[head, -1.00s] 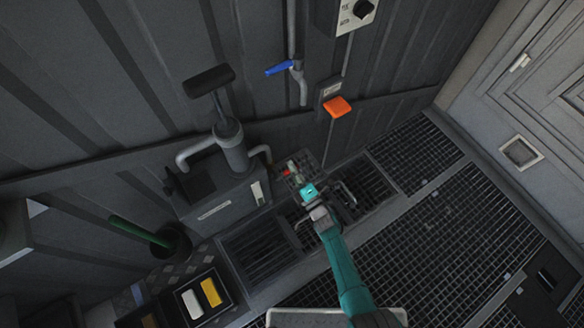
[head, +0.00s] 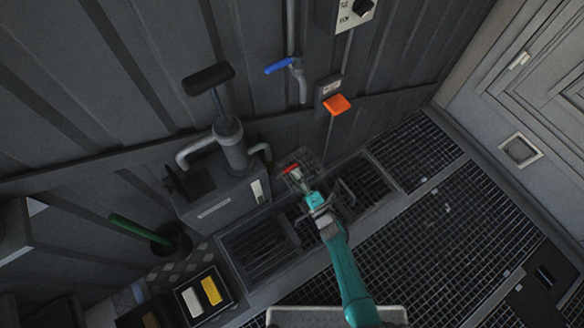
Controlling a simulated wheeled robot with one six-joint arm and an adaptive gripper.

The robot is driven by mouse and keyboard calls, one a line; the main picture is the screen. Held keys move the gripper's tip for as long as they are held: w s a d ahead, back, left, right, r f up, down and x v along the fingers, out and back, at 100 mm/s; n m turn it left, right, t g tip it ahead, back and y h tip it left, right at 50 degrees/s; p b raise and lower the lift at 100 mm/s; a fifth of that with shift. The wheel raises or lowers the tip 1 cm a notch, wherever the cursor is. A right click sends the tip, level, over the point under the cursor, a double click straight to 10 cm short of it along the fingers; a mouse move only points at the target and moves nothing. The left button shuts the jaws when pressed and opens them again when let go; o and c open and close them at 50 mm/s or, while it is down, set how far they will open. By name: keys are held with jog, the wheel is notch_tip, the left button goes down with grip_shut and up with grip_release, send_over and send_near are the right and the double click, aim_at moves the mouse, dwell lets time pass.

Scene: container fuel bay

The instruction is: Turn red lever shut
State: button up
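The red lever (head: 291,169) is a small red piece low by the wall, right of the grey pump box. It sits just beyond the end of my teal arm. My gripper (head: 303,184) is right at the lever, seen from behind and small. Its fingers are partly hidden by the wrist, so I cannot tell whether they are open or touch the lever. The valve body under the lever is mostly hidden.
A hand pump (head: 229,145) on a box stands left of the lever. A blue lever (head: 279,66) and an orange block (head: 337,104) are on the wall above. A tray with yellow and white items (head: 201,296) is lower left. Open grating (head: 430,240) lies at right.

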jog(key=v, duration=0.8)
dwell(0.4)
jog(key=s+d+r+m+h, duration=0.3)
jog(key=s+m, duration=0.1)
jog(key=s, duration=0.3)
jog(key=s+d+r+m+t+h, duration=0.1)
jog(key=s+d+r+m+h, duration=0.15)
jog(key=s+m, duration=0.3)
jog(key=s+d+r+m+h, duration=0.2)
jog(key=s+d+r+m, duration=0.15)
jog(key=s, duration=0.35)
jog(key=s+d+r+m+g+h, duration=0.1)
jog(key=s+r+m, duration=0.4)
jog(key=r, duration=0.5)
jog(key=s+d+r+m+g+h, duration=0.2)
jog(key=s+d+r+m, duration=0.1)
jog(key=s+r+m, duration=0.3)
notch_tip(320, 180, up, 4)
jog(key=shift+s+r+m+h, duration=0.2)
jog(key=shift+s+m+h, duration=0.15)
jog(key=shift+s, duration=0.9)
jog(key=shift+r, duration=0.1)
